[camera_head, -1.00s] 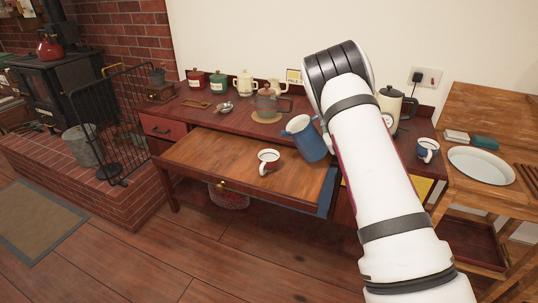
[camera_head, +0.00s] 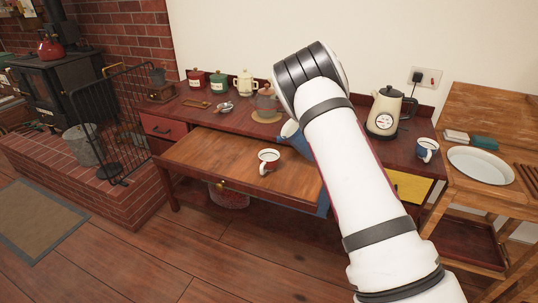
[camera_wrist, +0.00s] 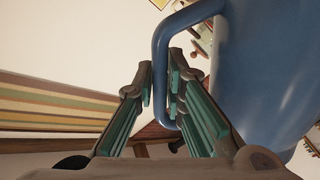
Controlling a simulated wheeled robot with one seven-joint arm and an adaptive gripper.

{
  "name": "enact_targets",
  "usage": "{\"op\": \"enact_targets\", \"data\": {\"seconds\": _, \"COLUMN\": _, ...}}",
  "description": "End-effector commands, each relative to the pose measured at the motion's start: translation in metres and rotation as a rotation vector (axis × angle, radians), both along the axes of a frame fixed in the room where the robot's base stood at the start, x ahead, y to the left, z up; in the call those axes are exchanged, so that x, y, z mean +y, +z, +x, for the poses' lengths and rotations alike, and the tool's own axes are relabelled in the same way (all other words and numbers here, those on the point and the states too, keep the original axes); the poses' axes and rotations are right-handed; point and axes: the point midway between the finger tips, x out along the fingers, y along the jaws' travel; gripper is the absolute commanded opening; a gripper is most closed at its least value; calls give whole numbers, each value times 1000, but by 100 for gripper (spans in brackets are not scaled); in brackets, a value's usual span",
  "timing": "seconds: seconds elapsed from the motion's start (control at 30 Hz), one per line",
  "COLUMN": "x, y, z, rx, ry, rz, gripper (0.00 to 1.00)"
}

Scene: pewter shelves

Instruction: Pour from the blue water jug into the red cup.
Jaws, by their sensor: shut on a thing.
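In the wrist view the jug's blue body (camera_wrist: 275,80) fills the right side. My gripper (camera_wrist: 161,84) is shut on the jug's handle (camera_wrist: 160,50), which passes between the fingers. The head view hides the gripper behind my arm. No liquid is visible.
The wooden board (camera_head: 215,160) is clear left of the cup. A white plate (camera_head: 481,165) lies far right.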

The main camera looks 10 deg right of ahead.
Motion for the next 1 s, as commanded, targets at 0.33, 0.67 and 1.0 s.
{"op": "enact_targets", "data": {"seconds": 0.33, "x": 2, "y": 4, "z": 1, "rx": -3, "ry": -2, "rz": -35, "gripper": 0}}
{"op": "enact_targets", "data": {"seconds": 0.67, "x": 5, "y": 5, "z": 1, "rx": 0, "ry": 0, "rz": -66, "gripper": 0}}
{"op": "enact_targets", "data": {"seconds": 1.0, "x": 7, "y": 6, "z": 1, "rx": 3, "ry": 0, "rz": -101, "gripper": 0}}
